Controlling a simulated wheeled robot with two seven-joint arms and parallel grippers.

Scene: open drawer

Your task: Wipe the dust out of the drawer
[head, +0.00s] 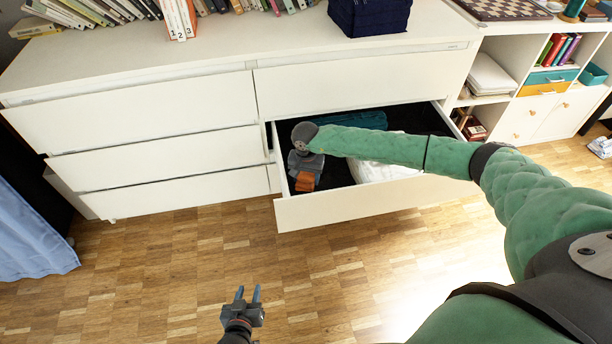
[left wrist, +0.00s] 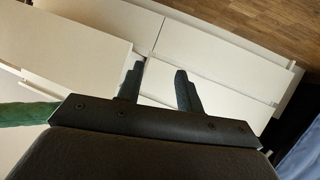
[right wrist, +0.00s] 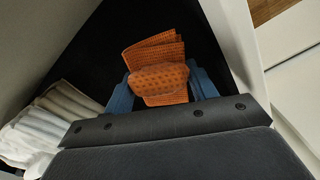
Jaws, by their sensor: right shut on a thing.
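The open drawer (head: 340,208) is in the white dresser and has a dark floor. My right arm reaches over it from the right, and my right gripper (head: 303,176) is inside at its left end. In the right wrist view the right gripper (right wrist: 163,85) is shut on a folded orange cloth (right wrist: 155,55), which is against or just above the dark drawer floor; contact cannot be told. The orange cloth also shows in the head view (head: 305,181). No dust can be made out. My left gripper (head: 246,294) is open and empty above the wooden floor, with its fingers apart in the left wrist view (left wrist: 160,85).
Inside the drawer lie a white folded cloth (head: 370,171) on the right and a teal item (head: 360,119) at the back. A shelf unit (head: 530,50) stands at right. The floor in front is clear.

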